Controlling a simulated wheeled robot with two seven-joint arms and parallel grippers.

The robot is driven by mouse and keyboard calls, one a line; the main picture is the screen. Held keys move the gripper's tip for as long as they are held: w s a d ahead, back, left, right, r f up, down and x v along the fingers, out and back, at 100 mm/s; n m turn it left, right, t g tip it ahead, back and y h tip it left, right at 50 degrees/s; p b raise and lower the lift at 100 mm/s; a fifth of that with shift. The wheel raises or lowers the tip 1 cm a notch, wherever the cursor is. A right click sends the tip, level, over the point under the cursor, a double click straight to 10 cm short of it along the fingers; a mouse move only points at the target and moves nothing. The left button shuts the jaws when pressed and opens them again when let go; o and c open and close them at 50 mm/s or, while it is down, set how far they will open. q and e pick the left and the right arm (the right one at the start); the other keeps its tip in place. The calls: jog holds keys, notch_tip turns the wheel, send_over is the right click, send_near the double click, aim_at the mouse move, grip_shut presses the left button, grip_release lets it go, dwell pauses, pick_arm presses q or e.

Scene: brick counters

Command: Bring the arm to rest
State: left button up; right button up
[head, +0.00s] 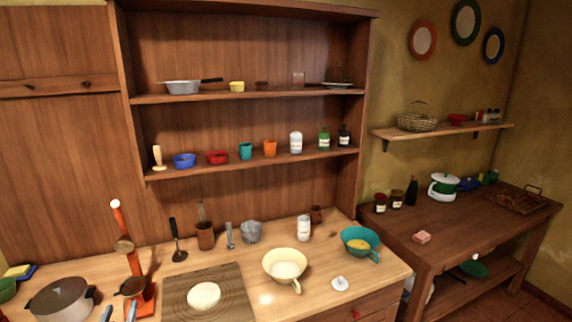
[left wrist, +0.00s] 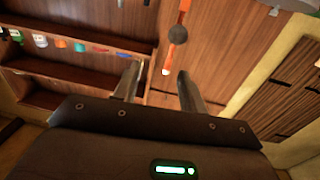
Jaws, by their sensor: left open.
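My left gripper (head: 119,312) shows only by its two grey fingertips at the bottom edge of the head view, in front of the counter's near left part. In the left wrist view its two fingers (left wrist: 157,86) stand apart with nothing between them. That view looks tilted toward the wooden cabinet and shelves. The rest of the left arm is hidden in the head view. My right gripper is in neither view.
An orange upright stand (head: 133,263) with dark round parts is close to the left fingertips; it also shows in the wrist view (left wrist: 181,22). A lidded pot (head: 62,298) is to the left. A board (head: 232,291) with white dough (head: 204,296) is to the right.

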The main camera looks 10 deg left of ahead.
pick_arm(q)
jog(key=s+d+f+m+g+h+b, duration=0.1)
jog(key=s+d+f+g+h+b, duration=0.15)
jog(key=f, duration=1.15)
jog(key=s+d+f+m+g+h+b, duration=0.1)
jog(key=s+d+f+m+g+b, duration=0.15)
jog(key=f, duration=1.15)
jog(key=s+d+f+m+g+h+b, duration=0.1)
jog(key=d+f+g, duration=0.15)
jog(key=f, duration=1.25)
jog(key=s+d+f+m+g+h+b, duration=0.1)
jog(key=s+d+f+g+b, duration=0.15)
jog(key=s+f, duration=0.6)
jog(key=s+d+f+m+g+h+b, duration=0.1)
jog(key=s+d+f, duration=0.3)
jog(key=s+f, duration=0.5)
jog(key=s+d+f+g+b, duration=0.1)
jog(key=s+d+f+g, duration=0.1)
jog(key=s+f, duration=0.3)
jog(key=s+d+f+g+h+b, duration=0.1)
jog(key=s+f, duration=0.4)
jog(key=s, duration=0.7)
jog(key=shift+s+d+m+g, duration=0.3)
jog(key=shift+d+m+g, duration=0.05)
jog(key=shift+d+g, duration=0.25)
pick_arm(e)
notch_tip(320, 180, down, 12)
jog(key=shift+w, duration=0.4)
